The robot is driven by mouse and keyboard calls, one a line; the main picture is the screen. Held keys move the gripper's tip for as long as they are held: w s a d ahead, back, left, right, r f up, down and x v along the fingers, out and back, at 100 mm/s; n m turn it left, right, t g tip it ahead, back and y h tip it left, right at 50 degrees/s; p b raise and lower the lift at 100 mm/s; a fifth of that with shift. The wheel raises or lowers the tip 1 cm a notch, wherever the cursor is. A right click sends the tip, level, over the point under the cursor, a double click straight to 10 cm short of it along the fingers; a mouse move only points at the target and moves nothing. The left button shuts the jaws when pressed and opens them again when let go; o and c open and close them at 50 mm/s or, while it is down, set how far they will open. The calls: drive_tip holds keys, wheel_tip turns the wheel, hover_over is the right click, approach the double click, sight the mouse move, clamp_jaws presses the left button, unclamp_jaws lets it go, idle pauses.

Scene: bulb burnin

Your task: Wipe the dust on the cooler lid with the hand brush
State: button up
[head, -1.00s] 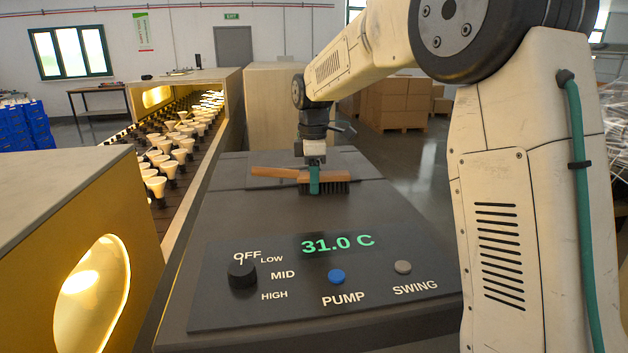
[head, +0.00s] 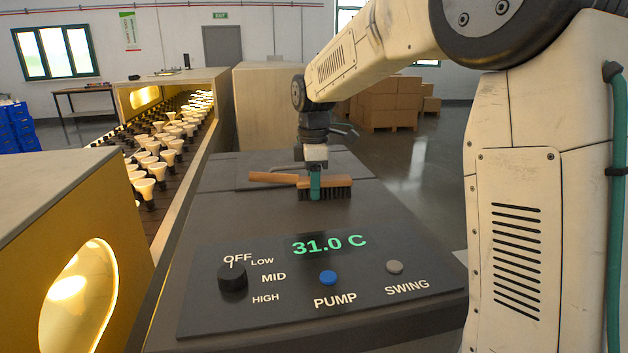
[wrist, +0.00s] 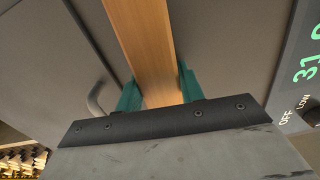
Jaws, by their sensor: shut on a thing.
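The hand brush (head: 275,177) has a wooden handle and dark bristles, with its handle to the left and bristles facing down. My gripper (head: 315,187) is shut on the brush's wooden body, its green fingers on both sides of it. The wrist view shows the wooden brush (wrist: 146,40) between the green fingers (wrist: 158,92). The cooler lid (head: 225,215) is the dark grey top under the brush. The bristles are at or just above the lid; I cannot tell whether they touch. No dust can be made out on the lid.
The control panel (head: 190,310) at the lid's front has a black knob (head: 232,277), a blue pump button (head: 328,278), a grey swing button (head: 394,267) and a 31.0 C display. A conveyor with bulbs (head: 160,150) runs along the left. A dark handle (wrist: 97,98) shows in the wrist view.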

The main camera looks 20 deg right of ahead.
drive_tip(key=shift+s+r, duration=0.1)
drive_tip(key=shift+r, duration=2.9)
drive_tip(key=shift+r, duration=0.1)
drive_tip(key=shift+r, duration=1.4)
